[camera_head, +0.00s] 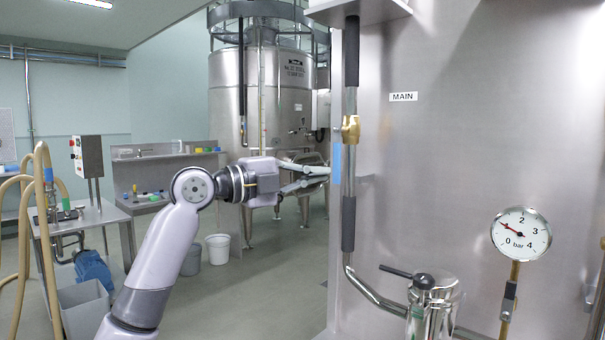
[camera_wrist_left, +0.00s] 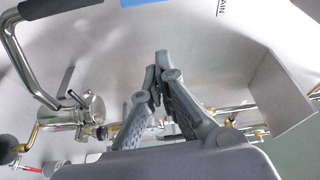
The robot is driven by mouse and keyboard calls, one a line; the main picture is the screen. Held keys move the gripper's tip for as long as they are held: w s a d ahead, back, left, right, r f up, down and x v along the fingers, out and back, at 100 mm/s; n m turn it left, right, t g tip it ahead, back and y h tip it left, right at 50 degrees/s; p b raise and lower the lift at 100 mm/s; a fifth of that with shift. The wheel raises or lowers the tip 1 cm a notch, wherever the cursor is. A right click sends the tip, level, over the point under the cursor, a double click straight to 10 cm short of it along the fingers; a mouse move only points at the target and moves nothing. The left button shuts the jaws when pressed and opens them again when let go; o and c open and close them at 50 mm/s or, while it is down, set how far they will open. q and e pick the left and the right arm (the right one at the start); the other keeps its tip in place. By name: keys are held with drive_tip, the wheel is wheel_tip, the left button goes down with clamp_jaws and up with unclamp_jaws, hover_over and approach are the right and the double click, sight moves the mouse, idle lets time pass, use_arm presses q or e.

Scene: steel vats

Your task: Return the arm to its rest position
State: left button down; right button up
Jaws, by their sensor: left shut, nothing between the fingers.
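My left arm comes in from the left in the head view, raised and bent. My left gripper (camera_head: 328,170) points right, towards the vertical steel pipe on the big steel vat (camera_head: 460,130). My right gripper is in neither view.
A brass valve (camera_head: 350,129) sits on the pipe. A pressure gauge (camera_head: 521,234) and a steel fitting with a black handle (camera_head: 432,300) stand at lower right. A trolley (camera_head: 85,218) with hoses is at left. Another vat (camera_head: 285,90) stands behind. Open floor lies between.

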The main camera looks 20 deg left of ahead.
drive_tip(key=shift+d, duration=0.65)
